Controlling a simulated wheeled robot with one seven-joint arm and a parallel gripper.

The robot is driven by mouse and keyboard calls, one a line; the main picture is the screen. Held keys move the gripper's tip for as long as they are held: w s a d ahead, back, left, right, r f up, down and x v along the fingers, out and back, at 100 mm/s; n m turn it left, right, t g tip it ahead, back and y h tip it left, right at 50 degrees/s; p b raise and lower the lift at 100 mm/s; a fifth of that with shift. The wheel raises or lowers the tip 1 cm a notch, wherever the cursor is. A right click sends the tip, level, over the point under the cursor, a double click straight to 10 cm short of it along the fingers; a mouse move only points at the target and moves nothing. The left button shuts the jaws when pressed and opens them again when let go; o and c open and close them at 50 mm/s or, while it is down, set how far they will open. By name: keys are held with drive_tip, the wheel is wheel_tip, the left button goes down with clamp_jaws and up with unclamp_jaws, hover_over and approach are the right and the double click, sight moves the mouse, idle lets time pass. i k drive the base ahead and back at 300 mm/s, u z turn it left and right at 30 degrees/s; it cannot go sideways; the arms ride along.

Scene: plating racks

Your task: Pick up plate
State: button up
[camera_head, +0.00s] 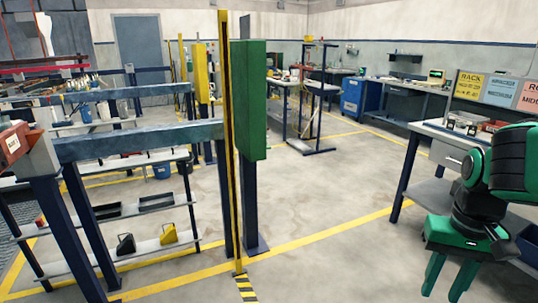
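My gripper (446,285) hangs at the lower right, pointing down. Its two green fingers are apart, with nothing seen between them. It is over the floor, beside the right-hand workbench (398,188). I cannot make out any plate for certain in this view. Small items (465,122) lie on that bench, too small to tell apart, and my arm hides part of the bench.
A blue-grey rail frame (140,139) with shelves fills the left. A yellow-black post (229,150) and a green box on a post (249,100) stand near the middle. A dark rack (318,100) stands farther back. The floor between is clear.

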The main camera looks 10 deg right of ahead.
sight(449, 126)
drive_tip(key=u, duration=0.05)
drive_tip(key=i, duration=2.35)
drive_tip(key=z, duration=0.8)
drive_tip(key=i, duration=1.2)
drive_tip(key=z, duration=0.95)
drive_tip(key=i, duration=0.8)
drive_tip(key=z, duration=0.35)
